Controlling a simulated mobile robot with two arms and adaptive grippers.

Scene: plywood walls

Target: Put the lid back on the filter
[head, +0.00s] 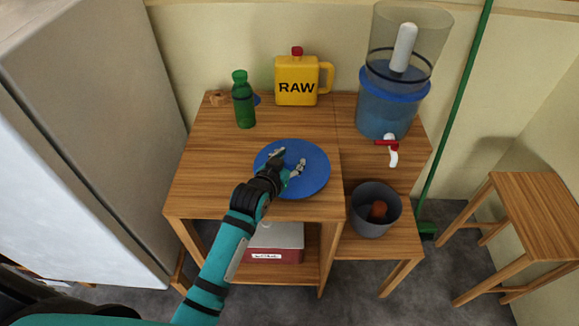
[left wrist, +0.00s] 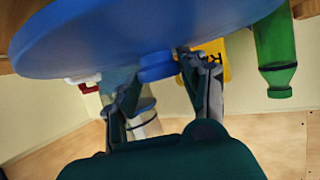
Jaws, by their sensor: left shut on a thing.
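The lid is a round blue disc (head: 310,180) above the front of the wooden table's left part. My left gripper (head: 289,164) is over the lid and shut on its small blue knob; the lid also shows in the left wrist view (left wrist: 110,40), with the knob (left wrist: 157,68) between my fingertips (left wrist: 158,72). I cannot tell whether the lid touches the table. The filter (head: 392,104) stands at the back right, with a clear upper chamber (head: 425,35), a white candle inside, a blue band and a red-and-white tap. Its top is open. My right gripper is not in view.
A yellow RAW jug (head: 297,92) and a green bottle (head: 243,105) stand behind the lid. A grey bucket (head: 374,222) holding a reddish thing is on the lower shelf under the tap. A green pole (head: 461,100) stands right of the filter. A stool (head: 537,215) is at right.

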